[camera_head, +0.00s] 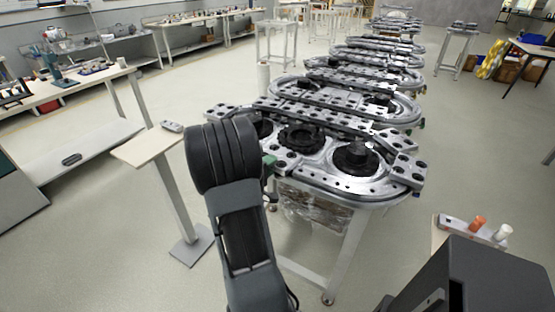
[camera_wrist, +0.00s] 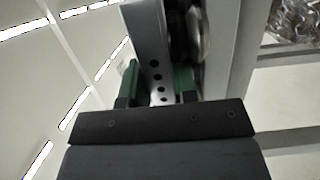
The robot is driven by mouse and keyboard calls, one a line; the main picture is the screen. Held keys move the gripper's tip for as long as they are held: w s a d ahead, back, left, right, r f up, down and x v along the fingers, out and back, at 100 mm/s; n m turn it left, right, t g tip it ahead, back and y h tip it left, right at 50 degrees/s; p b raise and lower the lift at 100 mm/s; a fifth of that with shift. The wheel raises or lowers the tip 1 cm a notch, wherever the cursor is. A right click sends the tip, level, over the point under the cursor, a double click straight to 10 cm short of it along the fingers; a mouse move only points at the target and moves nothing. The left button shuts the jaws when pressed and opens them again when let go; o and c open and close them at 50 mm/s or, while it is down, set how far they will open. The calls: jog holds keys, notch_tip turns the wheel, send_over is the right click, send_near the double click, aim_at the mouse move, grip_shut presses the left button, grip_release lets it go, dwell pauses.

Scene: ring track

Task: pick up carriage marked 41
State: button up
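The ring track (camera_head: 385,190) is a silver oval on a table. Metal blocks with dark holes lie along it, and I cannot read a number 41 on any of them. My gripper (camera_wrist: 157,85) shows in the wrist view with two green fingers spread apart. A grey metal piece with a row of holes (camera_wrist: 156,66) lies between or just beyond the fingers. I cannot tell whether it is a carriage or touches them. In the head view my dark arm hides most of the gripper; a bit of green shows at the table's near left edge.
A small stand (camera_head: 150,147) with a grey device (camera_head: 172,126) is left of my arm. Black round parts (camera_head: 355,157) sit inside the track. Further ring tracks (camera_head: 345,95) continue behind. A tray with orange and white items (camera_head: 478,222) is at lower right.

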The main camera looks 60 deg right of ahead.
grip_shut()
jog(key=shift+r, duration=0.1)
dwell(0.4)
jog(key=shift+r, duration=0.1)
